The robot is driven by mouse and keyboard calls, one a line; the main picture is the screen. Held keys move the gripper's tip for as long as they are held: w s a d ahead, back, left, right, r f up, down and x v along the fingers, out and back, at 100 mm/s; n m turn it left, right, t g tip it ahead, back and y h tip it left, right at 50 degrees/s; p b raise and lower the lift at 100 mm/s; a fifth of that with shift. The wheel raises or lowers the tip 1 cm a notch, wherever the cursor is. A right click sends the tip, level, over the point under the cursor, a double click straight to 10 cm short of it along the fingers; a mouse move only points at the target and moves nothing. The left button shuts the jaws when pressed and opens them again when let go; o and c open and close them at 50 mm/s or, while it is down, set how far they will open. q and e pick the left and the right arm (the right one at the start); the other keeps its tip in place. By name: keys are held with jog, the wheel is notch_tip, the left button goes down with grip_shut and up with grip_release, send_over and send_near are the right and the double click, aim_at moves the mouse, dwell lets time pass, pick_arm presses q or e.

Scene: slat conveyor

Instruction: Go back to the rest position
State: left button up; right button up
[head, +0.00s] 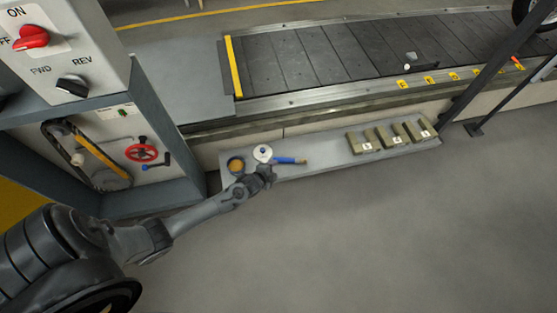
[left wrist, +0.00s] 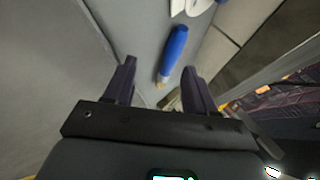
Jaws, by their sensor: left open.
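My left gripper (head: 266,172) is over the front edge of the grey shelf below the conveyor. In the left wrist view its two fingers (left wrist: 160,82) are spread apart with nothing held between them. A blue-handled tool (head: 288,160) lies on the shelf just beyond the gripper. It also shows in the left wrist view (left wrist: 173,48), ahead of the gap between the fingers and apart from them. My left arm reaches in from the lower left. My right gripper is not in either view.
On the shelf (head: 325,162) are an orange-topped round container (head: 236,166), a white round item (head: 262,152) and several olive blocks (head: 392,136). The slat conveyor (head: 330,55) runs behind. A control cabinet (head: 75,60) with knobs stands at left. The floor (head: 400,230) in front is clear.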

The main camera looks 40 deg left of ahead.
pick_arm(q)
jog(key=p+v, duration=0.8)
jog(key=v, duration=0.3)
jog(key=s+d+r+n+h+p, duration=0.1)
jog(key=s+d+r+p, duration=0.1)
jog(key=d+r+p, duration=0.45)
jog(key=s+d+r+n+g+p, duration=0.1)
jog(key=s+r+p, duration=0.15)
jog(key=r, duration=0.65)
jog(key=s+d+r+h+p, duration=0.1)
jog(key=d+r+p, duration=0.3)
jog(key=r+p, duration=0.3)
jog(key=s+d+r+n+g+p, duration=0.25)
jog(key=s+r+n, duration=0.2)
jog(key=r, duration=0.65)
jog(key=s+d+r+n+g+p, duration=0.1)
jog(key=s+r+n+g, duration=0.3)
jog(key=r, duration=0.8)
notch_tip(320, 180, up, 37)
jog(key=m+t+p, duration=0.1)
jog(key=p, duration=3.7)
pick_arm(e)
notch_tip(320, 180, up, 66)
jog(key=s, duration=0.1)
pick_arm(q)
notch_tip(320, 180, down, 75)
jog(key=b, duration=7.5)
jog(key=shift+s, duration=0.45)
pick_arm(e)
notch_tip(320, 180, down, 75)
